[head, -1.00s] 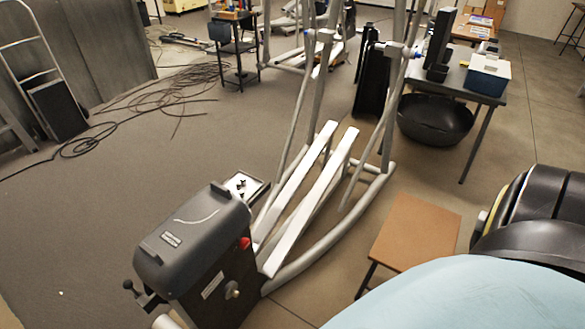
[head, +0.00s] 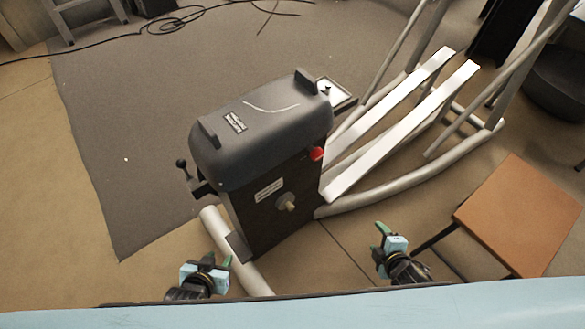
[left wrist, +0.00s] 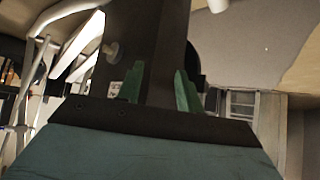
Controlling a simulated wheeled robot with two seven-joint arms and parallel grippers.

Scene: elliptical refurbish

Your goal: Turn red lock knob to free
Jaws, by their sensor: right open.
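The red lock knob (head: 316,153) sits on the upper right of the dark side panel of the grey elliptical housing (head: 265,118). Its exact turn position is too small to tell. My left gripper (head: 208,259) is open and empty, low in front of the housing and well apart from the knob. In the left wrist view its green fingers (left wrist: 160,90) stand apart before the dark panel (left wrist: 158,45); the red knob does not show there. My right gripper (head: 390,236) is open and empty, to the lower right of the knob and apart from it.
A pale round knob (head: 287,204) sticks out of the panel below the red knob. A black lever (head: 183,165) juts out at the housing's left. White foot rails (head: 400,120) run back right. A brown-topped stool (head: 520,215) stands right of my right gripper.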

